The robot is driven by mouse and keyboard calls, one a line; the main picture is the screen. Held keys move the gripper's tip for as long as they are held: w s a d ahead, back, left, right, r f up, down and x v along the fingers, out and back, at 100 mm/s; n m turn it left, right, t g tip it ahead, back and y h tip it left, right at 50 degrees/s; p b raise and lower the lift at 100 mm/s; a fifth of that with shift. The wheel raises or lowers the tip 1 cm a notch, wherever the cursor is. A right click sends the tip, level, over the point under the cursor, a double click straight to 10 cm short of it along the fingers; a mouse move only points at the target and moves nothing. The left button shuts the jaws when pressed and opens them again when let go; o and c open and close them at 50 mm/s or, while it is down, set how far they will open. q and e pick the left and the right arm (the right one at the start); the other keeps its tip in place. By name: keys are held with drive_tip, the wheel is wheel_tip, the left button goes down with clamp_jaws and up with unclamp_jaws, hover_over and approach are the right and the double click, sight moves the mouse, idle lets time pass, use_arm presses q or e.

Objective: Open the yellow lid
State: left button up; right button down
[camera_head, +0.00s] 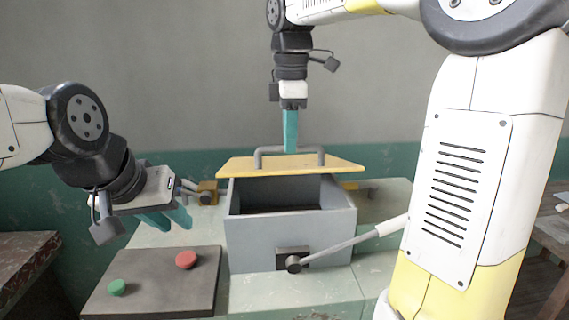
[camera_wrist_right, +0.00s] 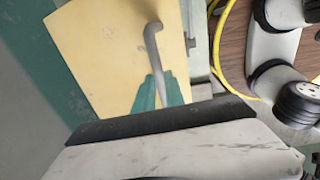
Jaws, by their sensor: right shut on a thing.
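The yellow lid (camera_head: 235,167) is a flat plate with a grey bar handle (camera_head: 318,156) on top. It is above the grey box (camera_head: 290,245), with a gap below it through which the dark inside of the box shows. My right gripper (camera_head: 290,146) points down and is shut on the handle. In the right wrist view the teal fingers (camera_wrist_right: 158,88) close around the handle (camera_wrist_right: 152,45), with the lid (camera_wrist_right: 100,55) behind. My left gripper (camera_head: 169,218) is at the left, clear of the box, with its two teal fingers apart and empty.
A dark panel (camera_head: 145,290) with a green button (camera_head: 117,287) and a red button (camera_head: 187,260) lies left of the box. A lever (camera_head: 350,242) reaches right from the box front. A brown table (camera_head: 20,265) stands left.

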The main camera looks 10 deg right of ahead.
drive_tip(key=w+r, duration=0.7)
drive_tip(key=shift+r, duration=0.2)
drive_tip(key=shift+d, duration=0.1)
